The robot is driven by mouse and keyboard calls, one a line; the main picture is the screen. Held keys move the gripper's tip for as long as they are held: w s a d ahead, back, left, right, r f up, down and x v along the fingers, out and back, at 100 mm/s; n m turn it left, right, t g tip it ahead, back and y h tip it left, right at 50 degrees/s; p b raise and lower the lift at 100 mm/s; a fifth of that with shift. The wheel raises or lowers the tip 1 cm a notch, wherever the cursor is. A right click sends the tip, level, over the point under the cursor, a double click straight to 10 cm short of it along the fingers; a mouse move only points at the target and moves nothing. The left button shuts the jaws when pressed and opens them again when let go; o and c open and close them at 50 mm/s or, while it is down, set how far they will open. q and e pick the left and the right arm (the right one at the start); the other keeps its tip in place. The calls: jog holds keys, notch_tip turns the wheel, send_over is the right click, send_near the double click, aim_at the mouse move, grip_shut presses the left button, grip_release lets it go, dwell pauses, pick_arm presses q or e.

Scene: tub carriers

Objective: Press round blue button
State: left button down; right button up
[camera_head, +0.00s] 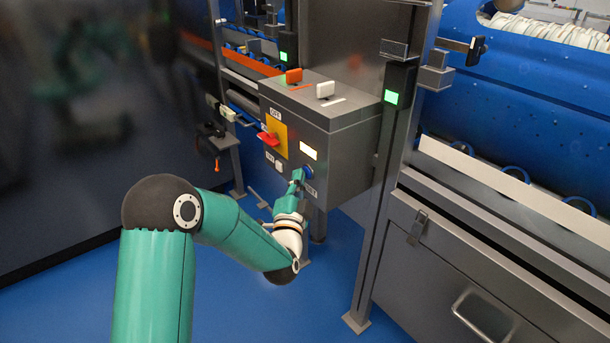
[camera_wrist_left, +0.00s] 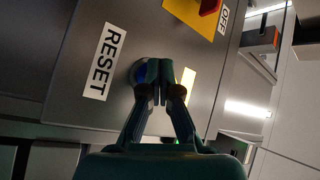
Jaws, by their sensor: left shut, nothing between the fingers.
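The round blue button (camera_head: 308,172) is on the front face of the grey control box, low and to the right, by a RESET label. In the left wrist view the blue button (camera_wrist_left: 139,72) is partly hidden behind the fingers, left of them. My left gripper (camera_head: 297,174) is shut and empty, its tips at or very close to the button. The shut fingertips (camera_wrist_left: 160,64) overlap the button's right side in the left wrist view. I cannot tell whether they touch it. My right gripper is not in view.
The grey control box (camera_head: 346,150) also carries a red switch on a yellow plate (camera_head: 281,136), a lit yellow-white panel (camera_head: 309,151), a white button (camera_head: 279,164), and an orange and a white lever on top. A metal post stands right of it. Blue floor (camera_head: 235,300) lies below.

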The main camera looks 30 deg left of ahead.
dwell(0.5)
pick_arm(q)
jog(key=shift+s+a+b, duration=0.1)
jog(key=shift+s+b, duration=0.2)
jog(key=shift+b, duration=0.15)
jog(key=shift+s, duration=0.1)
jog(key=shift+s+a, duration=0.1)
jog(key=s, duration=0.1)
jog(key=s+a+b, duration=0.1)
jog(key=s, duration=0.1)
jog(key=s+a+b, duration=0.1)
jog(key=s, duration=0.1)
jog(key=shift+s+a, duration=0.1)
jog(key=shift+s, duration=0.1)
dwell(0.7)
